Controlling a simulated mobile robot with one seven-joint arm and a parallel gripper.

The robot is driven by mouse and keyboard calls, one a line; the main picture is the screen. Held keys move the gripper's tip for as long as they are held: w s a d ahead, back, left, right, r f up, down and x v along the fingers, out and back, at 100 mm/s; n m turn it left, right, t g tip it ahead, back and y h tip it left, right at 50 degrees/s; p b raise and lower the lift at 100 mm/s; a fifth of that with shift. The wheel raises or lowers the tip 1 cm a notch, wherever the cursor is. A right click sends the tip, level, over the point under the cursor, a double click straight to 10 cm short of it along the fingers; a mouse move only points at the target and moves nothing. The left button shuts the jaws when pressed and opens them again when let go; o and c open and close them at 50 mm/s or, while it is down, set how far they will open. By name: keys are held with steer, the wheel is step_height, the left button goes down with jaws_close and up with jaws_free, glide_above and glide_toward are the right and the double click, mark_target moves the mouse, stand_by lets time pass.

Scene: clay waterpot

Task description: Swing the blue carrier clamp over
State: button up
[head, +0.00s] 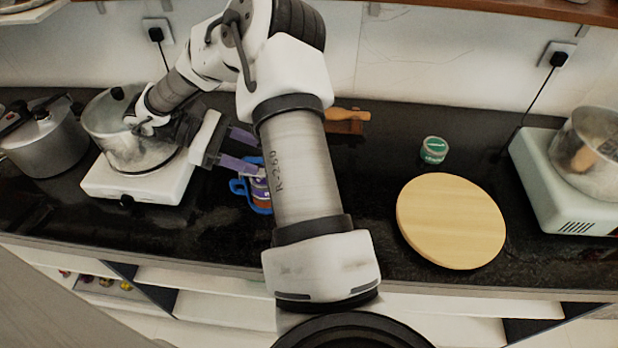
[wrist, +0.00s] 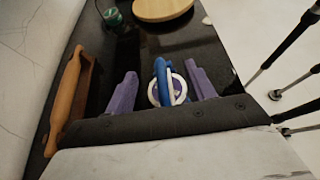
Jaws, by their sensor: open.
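The blue carrier clamp (wrist: 161,78) shows in the wrist view as a blue bar across the round top of the carrier (wrist: 180,87), which has a white rim and purple patches. In the head view, the clamp (head: 238,187) shows as a blue loop at the left of the small upright carrier (head: 258,187); my arm hides its right side. My gripper (head: 252,151) is open, with two purple fingers pointing toward the carrier. In the wrist view, the carrier appears between the spread fingers of my gripper (wrist: 163,88), apart from both.
A white stove (head: 150,188) with a glass-lidded pot (head: 110,115) stands left, beside a pressure cooker (head: 45,135). A wooden rolling pin (wrist: 68,90) lies by the wall. A round board (head: 450,220) and green jar (head: 434,150) are right. The counter's front edge is close.

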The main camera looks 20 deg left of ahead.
steer(key=p+v, duration=0.5)
steer(key=v, duration=0.2)
steer(key=shift+a, duration=0.3)
steer(key=shift+s+r, duration=0.1)
steer(key=shift+r, duration=0.05)
stand_by(0.4)
